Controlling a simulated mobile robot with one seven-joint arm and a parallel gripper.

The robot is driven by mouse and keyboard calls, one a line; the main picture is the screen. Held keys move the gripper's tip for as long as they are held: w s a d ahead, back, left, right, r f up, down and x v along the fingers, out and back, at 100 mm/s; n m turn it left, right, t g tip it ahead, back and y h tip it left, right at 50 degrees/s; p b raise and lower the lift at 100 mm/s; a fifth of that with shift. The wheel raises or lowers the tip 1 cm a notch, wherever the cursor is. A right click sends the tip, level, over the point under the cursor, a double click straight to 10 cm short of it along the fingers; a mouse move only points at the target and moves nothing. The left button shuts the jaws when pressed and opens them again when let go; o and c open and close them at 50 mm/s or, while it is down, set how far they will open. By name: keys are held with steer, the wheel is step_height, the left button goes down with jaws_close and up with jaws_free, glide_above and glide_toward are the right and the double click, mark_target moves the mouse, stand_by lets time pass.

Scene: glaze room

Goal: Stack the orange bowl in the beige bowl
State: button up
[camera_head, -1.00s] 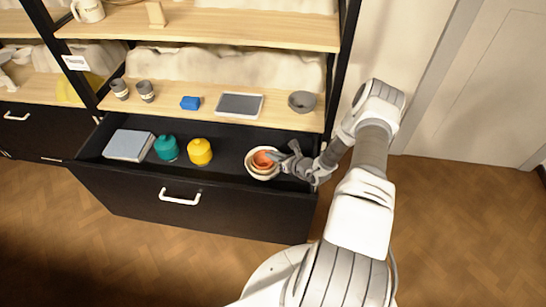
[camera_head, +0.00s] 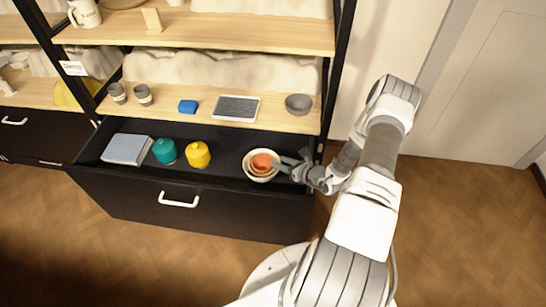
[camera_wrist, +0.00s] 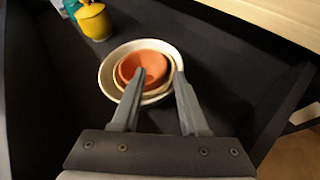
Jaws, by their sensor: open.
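The orange bowl (camera_head: 262,160) sits inside the beige bowl (camera_head: 253,170), and both are inside a larger white bowl (camera_head: 246,164) at the right end of the open drawer. The wrist view shows the same nest, with the orange bowl (camera_wrist: 146,64) innermost, the beige bowl (camera_wrist: 117,80) around it and the white bowl (camera_wrist: 103,74) outermost. My gripper (camera_wrist: 159,73) is open at the near side of the nest. Its fingertips overlap the bowls' near rims in that view; whether they touch cannot be told. Nothing is held between the fingers.
The black drawer (camera_head: 130,202) also holds a grey-blue box (camera_head: 127,149), a teal jar (camera_head: 164,151) and a yellow jar (camera_head: 198,155). Drawer floor between yellow jar and bowls is clear.

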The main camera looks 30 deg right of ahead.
steer(key=p+v, duration=0.1)
steer(key=v, duration=0.4)
steer(key=shift+s+d+r, duration=0.1)
steer(key=shift+s+r, duration=0.05)
steer(key=shift+s, duration=0.15)
